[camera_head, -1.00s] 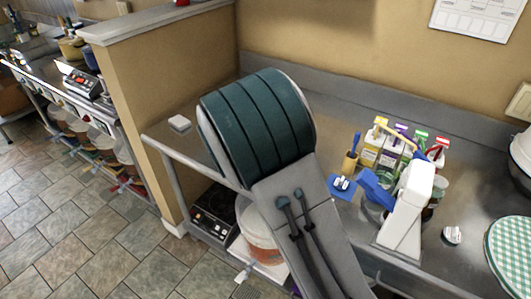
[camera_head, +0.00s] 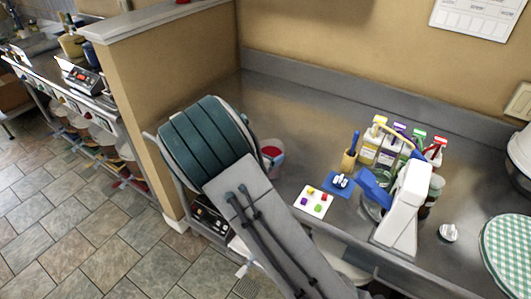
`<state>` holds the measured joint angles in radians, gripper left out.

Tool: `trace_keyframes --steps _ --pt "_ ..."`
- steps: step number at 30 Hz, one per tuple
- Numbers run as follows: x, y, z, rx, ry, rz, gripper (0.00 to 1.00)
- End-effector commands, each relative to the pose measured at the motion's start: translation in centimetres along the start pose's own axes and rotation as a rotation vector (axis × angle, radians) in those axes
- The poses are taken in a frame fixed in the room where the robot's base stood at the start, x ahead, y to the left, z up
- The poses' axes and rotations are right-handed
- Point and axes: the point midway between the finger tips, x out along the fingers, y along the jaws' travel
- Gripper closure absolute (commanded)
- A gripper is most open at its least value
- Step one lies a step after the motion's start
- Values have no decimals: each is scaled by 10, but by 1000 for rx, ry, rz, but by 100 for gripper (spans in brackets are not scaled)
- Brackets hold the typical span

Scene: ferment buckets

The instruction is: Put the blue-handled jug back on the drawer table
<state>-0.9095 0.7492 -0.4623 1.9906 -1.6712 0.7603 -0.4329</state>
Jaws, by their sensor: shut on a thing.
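My gripper is not in view. My large dark-green arm joint and grey link fill the left-centre and hide what lies behind them. I cannot make out a blue-handled jug for certain. A blue angular part (camera_head: 375,188) shows beside a tall white object (camera_head: 407,208) on the steel counter (camera_head: 310,108), with something clear or grey partly hidden below it. I cannot tell whether this blue part is a jug's handle. No table with drawers can be told apart clearly.
Several spray bottles (camera_head: 387,150) stand behind the white object. A blue pad (camera_head: 331,191), a white board with coloured pieces (camera_head: 313,202) and a red-topped container (camera_head: 272,154) are on the counter. A green checked round (camera_head: 511,255) lies at right. Tiled floor (camera_head: 80,215) is open at left.

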Motion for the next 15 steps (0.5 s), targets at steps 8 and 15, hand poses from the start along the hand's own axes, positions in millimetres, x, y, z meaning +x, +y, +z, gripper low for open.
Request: trace_keyframes --steps 8,15 --pt "1 0 -3 0 0 0 4" --pt "1 0 -2 0 0 0 0"
